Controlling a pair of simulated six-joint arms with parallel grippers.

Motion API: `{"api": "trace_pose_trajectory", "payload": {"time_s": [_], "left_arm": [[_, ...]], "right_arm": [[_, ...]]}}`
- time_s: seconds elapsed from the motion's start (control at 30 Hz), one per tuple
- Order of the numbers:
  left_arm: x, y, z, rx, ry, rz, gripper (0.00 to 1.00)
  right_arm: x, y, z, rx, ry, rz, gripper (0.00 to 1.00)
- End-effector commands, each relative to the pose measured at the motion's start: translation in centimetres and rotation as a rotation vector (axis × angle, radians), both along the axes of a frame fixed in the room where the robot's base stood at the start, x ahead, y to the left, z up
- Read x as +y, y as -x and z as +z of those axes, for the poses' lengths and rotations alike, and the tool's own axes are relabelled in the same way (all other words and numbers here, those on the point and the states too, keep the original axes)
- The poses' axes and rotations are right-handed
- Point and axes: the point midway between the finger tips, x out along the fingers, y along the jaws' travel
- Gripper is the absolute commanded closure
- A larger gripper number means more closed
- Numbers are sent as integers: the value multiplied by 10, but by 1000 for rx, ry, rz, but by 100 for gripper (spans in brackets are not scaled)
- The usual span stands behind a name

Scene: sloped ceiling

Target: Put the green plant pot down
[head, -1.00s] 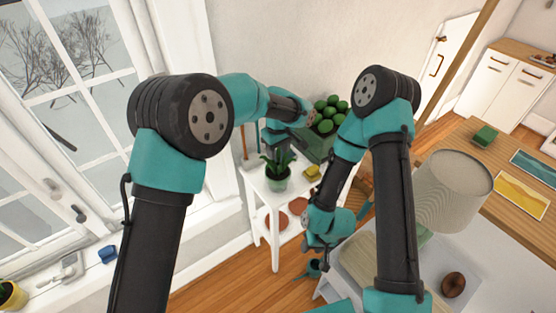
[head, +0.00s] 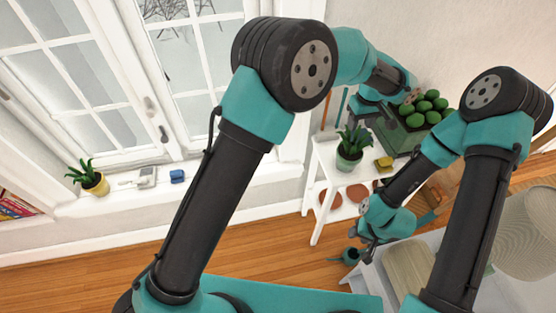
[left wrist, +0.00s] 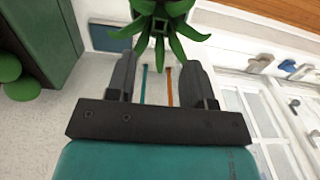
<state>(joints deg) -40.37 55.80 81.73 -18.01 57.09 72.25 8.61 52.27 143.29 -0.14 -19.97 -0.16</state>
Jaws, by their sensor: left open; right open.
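The green plant pot (head: 349,160) stands upright on the top of a small white shelf table (head: 324,152), its leaves spreading above the rim. My left gripper (head: 364,122) is just behind and above the plant; its tips are partly hidden by leaves in the head view. My right gripper (head: 368,250) hangs low, open and empty, in front of the table, away from the pot.
A dark green crate (head: 395,139) of green fruit and a yellow block (head: 384,163) stand beside the pot on the right. A teal watering can (head: 350,256) is below. A yellow pot plant (head: 95,184) and a blue object (head: 177,176) sit on the windowsill.

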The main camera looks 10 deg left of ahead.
Motion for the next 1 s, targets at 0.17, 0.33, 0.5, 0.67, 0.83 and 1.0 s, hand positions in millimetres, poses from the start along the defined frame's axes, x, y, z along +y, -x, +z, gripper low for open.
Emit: {"api": "trace_pose_trajectory", "payload": {"time_s": [0.17,0.33,0.5,0.67,0.83,1.0], "left_arm": [[25,-3,-26,24,26,-20,52],[88,0,-90,63,105,-73,52],[168,25,-161,74,210,-125,52],[239,67,-214,51,291,-153,52],[309,128,-252,0,343,-165,52],[364,197,-272,-60,351,-173,52]], "right_arm": [[0,0,0,0,0,0,57],[0,0,0,0,0,0,57],[0,0,0,0,0,0,57],[0,0,0,0,0,0,57],[0,0,0,0,0,0,57],[0,0,0,0,0,0,57]]}}
